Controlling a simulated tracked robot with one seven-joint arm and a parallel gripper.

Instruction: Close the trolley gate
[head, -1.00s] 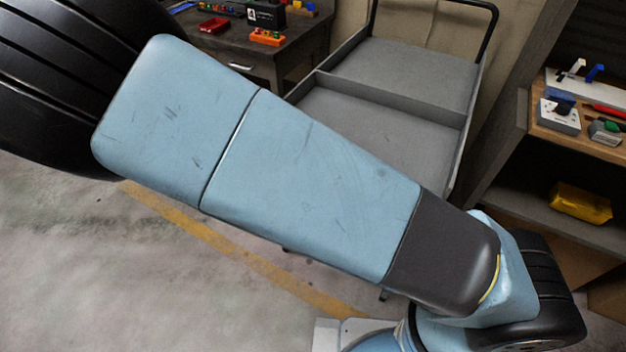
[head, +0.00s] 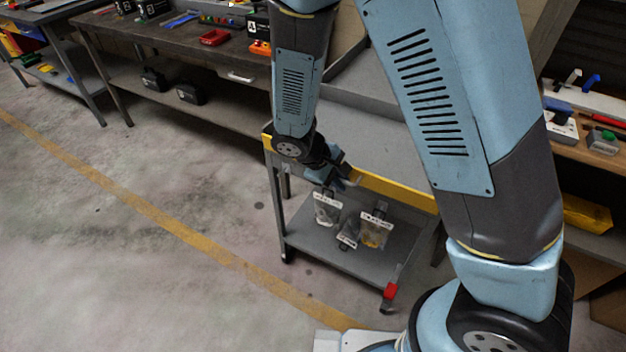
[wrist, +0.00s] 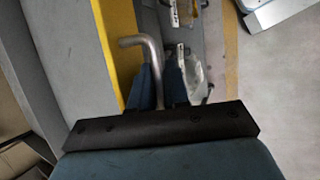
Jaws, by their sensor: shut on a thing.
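The grey trolley (head: 340,255) stands in front of me, with two levels. Its yellow gate (head: 392,191) runs along the near edge of the upper tray; my arm hides part of it. My gripper (head: 338,180) is at the gate's near side, left of its middle. In the wrist view, the blue fingers of my gripper (wrist: 163,82) are shut around a bent metal rod (wrist: 150,50) beside the yellow gate (wrist: 122,45). I cannot tell from these views whether the gate is fully upright.
Bags with white labels (head: 375,229) lie on the trolley's lower shelf. A red part (head: 391,291) is at its near right leg. A dark workbench (head: 170,45) stands behind left, and shelving (head: 590,150) stands at right. The floor (head: 110,240) at left is clear.

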